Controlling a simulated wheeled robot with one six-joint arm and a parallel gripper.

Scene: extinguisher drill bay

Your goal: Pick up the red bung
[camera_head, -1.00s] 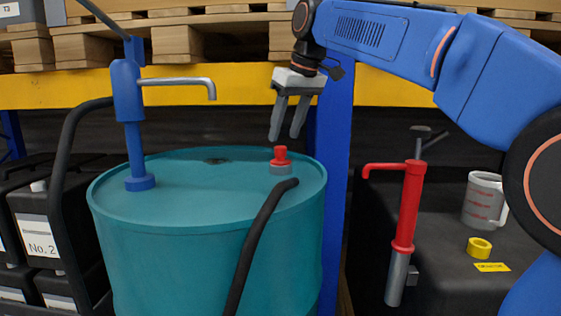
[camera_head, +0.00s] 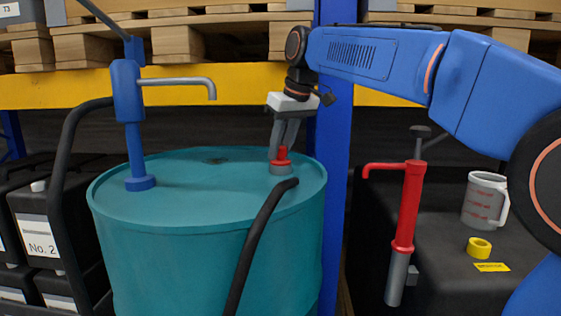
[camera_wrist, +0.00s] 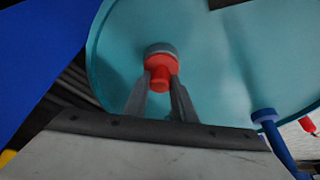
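The red bung (camera_head: 282,156) stands upright in a grey collar (camera_head: 281,169) on top of the teal drum (camera_head: 160,236), near its right rim. My gripper (camera_head: 281,150) points down from above, with one finger on each side of the bung's upper part. In the wrist view the bung (camera_wrist: 159,70) sits between the two fingertips (camera_wrist: 160,82), which appear to touch its sides. The bung is still seated in the collar. The finger contact is small and partly hidden in the head view.
A blue pump (camera_head: 131,105) stands at the drum's left. A black hose (camera_head: 262,230) crosses its front right. A blue post (camera_head: 334,150) rises just behind.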

